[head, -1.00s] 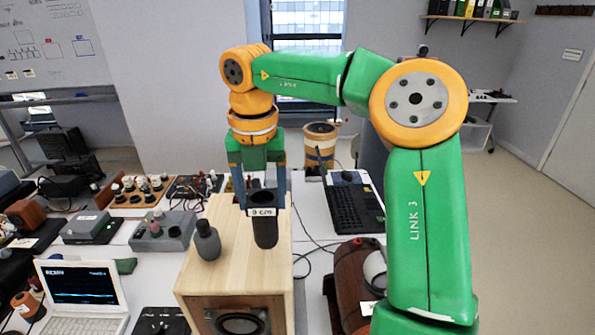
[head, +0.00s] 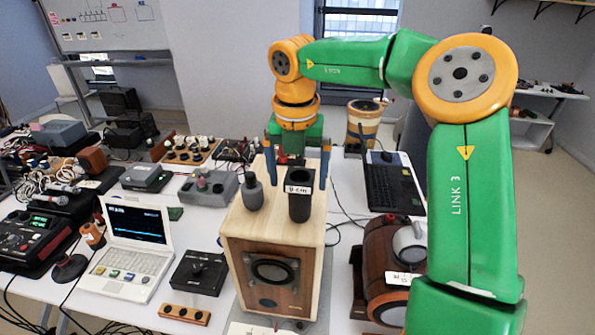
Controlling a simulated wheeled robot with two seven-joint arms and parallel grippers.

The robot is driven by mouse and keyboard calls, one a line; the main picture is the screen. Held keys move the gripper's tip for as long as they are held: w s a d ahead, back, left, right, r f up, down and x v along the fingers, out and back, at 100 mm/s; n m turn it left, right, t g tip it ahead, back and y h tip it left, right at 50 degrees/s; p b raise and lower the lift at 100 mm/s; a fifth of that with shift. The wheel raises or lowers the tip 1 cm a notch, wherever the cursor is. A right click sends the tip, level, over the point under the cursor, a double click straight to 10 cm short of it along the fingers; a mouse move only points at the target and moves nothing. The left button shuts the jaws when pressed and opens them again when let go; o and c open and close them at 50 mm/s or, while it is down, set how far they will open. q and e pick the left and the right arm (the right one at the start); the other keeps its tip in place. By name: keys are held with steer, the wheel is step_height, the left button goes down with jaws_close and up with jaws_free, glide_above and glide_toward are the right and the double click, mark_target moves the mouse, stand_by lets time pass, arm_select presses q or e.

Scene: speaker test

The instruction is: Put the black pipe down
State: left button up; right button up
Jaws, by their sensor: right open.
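The black pipe (head: 300,204) stands upright on the wooden top of a speaker box (head: 243,222), with a white "9 cm" label near its upper end. My right gripper (head: 297,172) points down at the pipe's upper end. Its blue fingers are open and spread to the left and right of the pipe, with gaps visible on both sides. The pipe's upper rim is dark and partly hard to make out against the gripper. My left gripper is not in view.
A dark grey bottle-shaped object (head: 253,192) stands close left of the pipe on the box. A laptop (head: 393,190) and a brown cylinder (head: 385,262) lie to the right. A white laptop (head: 132,248) and a grey control box (head: 208,188) are to the left.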

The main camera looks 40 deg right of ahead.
step_height(320, 180, up, 6)
steer(key=shift+a+r, duration=0.1)
steer(key=shift+r, duration=0.15)
steer(key=shift+s+a+r, duration=0.15)
steer(key=shift+r, duration=0.35)
